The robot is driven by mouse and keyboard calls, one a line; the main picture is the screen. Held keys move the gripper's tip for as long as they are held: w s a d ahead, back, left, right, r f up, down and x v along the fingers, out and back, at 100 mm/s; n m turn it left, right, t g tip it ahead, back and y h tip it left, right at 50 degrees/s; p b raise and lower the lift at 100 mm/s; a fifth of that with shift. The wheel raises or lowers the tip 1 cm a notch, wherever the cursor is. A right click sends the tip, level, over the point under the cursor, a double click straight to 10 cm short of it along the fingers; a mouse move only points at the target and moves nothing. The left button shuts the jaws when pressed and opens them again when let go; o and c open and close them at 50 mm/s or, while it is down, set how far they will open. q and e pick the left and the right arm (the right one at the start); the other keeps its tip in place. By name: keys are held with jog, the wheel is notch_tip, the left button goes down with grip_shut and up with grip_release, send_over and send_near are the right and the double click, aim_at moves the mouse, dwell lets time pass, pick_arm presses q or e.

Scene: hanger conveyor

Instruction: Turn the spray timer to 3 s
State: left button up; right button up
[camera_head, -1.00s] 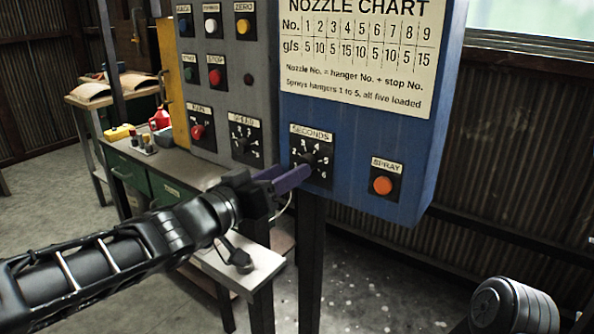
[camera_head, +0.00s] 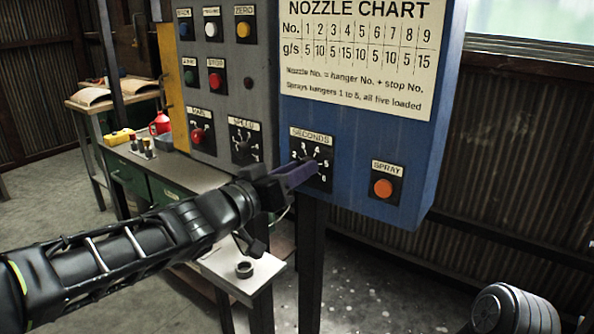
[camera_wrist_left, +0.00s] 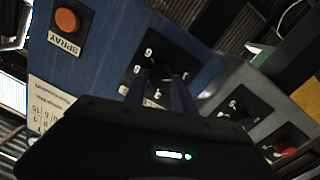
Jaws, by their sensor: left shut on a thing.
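The SECONDS dial (camera_head: 322,160) is a black square plate with pale numbers on the blue panel, used as the spray timer. In the head view the numbers around its top and right side show; the fingers cover its lower left. My left gripper (camera_head: 305,172) reaches it from the left, its purple fingers shut on the dial's knob. The left wrist view also shows the two fingers (camera_wrist_left: 163,92) on either side of the dark knob (camera_wrist_left: 160,74). I cannot tell which number the knob points to. My right gripper is not in view.
An orange SPRAY button (camera_head: 383,188) sits right of the dial. The nozzle chart (camera_head: 355,55) is above. A grey panel (camera_head: 222,105) with buttons and a SPEED dial (camera_head: 245,140) stands left. A small dark ring (camera_head: 244,269) lies on the pale ledge below my arm.

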pick_arm(q)
grip_shut()
jog(key=shift+m, duration=0.6)
jog(key=m+b, duration=0.2)
jog(key=m, duration=0.6)
jog(key=m+y+b, duration=0.1)
jog(key=m+b, duration=0.1)
jog(key=m, duration=0.7)
jog(key=shift+s+d, duration=0.15)
dwell(0.4)
